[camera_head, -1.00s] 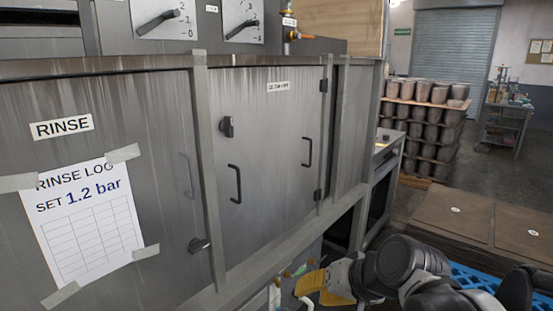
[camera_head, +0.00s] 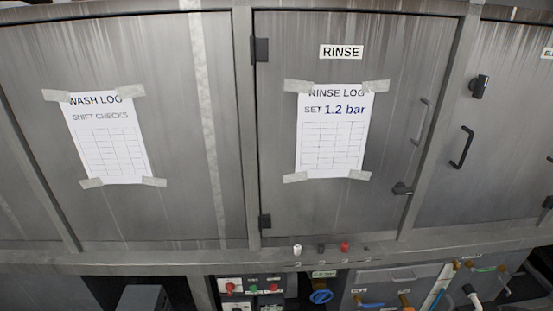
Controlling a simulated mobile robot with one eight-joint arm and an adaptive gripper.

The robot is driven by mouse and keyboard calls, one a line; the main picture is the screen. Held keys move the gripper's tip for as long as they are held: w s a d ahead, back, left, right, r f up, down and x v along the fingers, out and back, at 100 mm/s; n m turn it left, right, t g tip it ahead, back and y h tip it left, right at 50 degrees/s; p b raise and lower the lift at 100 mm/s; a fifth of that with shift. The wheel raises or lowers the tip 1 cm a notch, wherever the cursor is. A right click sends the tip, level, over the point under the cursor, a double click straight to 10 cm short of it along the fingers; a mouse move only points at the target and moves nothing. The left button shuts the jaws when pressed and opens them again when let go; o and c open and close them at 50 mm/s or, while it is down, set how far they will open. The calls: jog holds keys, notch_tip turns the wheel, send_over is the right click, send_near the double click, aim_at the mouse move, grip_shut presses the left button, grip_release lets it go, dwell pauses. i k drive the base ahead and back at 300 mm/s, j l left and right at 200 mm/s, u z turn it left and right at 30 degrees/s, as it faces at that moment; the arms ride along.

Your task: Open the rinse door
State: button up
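The rinse door (camera_head: 285,215) is a grey metal panel in the middle of the head view and looks closed. A white label (camera_head: 341,52) above it reads RINSE. A taped sheet, the rinse log (camera_head: 334,135), reads SET 1.2 bar. A grey bar handle (camera_head: 420,122) stands upright near its right edge. My gripper is outside the view.
A panel with a wash log (camera_head: 108,138) lies to the left. Another door with a black handle (camera_head: 462,147) lies to the right. Below a ledge (camera_head: 200,259) are a control box with buttons (camera_head: 250,290), a blue valve (camera_head: 321,296) and several pipes.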

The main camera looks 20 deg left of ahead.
aim_at(347, 101)
jog(key=u, duration=0.75)
